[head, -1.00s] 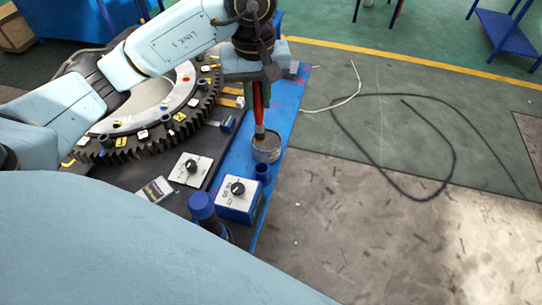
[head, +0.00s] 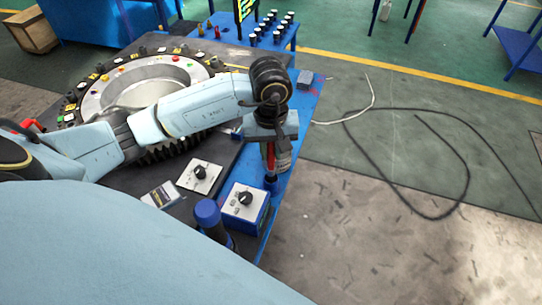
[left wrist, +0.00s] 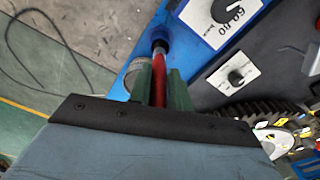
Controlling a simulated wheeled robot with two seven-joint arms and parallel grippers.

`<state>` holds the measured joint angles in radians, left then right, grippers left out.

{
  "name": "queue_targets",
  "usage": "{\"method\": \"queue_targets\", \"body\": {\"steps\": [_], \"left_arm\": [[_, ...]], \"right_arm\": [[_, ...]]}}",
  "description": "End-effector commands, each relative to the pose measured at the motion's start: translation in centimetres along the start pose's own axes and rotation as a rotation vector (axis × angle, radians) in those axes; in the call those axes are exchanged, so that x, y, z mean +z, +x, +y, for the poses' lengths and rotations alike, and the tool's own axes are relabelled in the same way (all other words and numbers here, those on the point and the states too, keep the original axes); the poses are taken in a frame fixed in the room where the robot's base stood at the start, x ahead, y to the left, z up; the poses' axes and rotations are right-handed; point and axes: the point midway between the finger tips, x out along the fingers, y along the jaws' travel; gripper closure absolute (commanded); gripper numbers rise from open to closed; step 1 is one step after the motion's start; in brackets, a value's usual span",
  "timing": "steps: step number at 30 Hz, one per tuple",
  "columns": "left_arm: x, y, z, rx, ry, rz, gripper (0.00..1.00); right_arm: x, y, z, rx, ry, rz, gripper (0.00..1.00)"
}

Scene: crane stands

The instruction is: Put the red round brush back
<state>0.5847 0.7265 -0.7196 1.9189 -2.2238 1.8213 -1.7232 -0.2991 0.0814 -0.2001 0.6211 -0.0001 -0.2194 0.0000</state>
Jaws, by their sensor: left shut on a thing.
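The red round brush (left wrist: 159,78) is upright in my left gripper (left wrist: 160,85), its red part between the green fingers. In the head view the left gripper (head: 271,145) hides most of it, leaving a short red strip (head: 270,157). The brush's lower end meets the small blue cup (head: 271,184) on the blue bench edge. The cup's rim shows in the left wrist view (left wrist: 160,34); I cannot tell how deep the end sits. A grey metal can (head: 284,162) stands just behind, partly hidden. My right gripper is not in view.
A blue box with a dial (head: 245,204) stands beside the cup, and a blue cylinder (head: 208,212) is nearer. A white dial plate (head: 199,176) lies on the black top. A large gear ring (head: 120,90) fills the left.

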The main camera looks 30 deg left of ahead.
Motion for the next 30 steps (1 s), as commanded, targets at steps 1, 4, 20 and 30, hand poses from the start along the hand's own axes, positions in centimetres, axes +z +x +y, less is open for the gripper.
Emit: {"method": "queue_targets", "body": {"steps": [1,4,20,30], "left_arm": [[0.1,0.7,-0.1,-0.002,0.001,-0.004,1.00],[0.2,2.2,0.0,-0.001,0.000,-0.005,1.00],[0.1,3.1,0.0,-0.001,0.001,0.000,0.61],[0.1,2.9,0.0,-0.001,0.001,-0.001,0.59]], "right_arm": [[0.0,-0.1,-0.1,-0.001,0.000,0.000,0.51],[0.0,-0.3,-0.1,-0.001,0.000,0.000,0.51],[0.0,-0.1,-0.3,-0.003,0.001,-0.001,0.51],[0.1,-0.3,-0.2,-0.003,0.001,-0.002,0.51]]}}
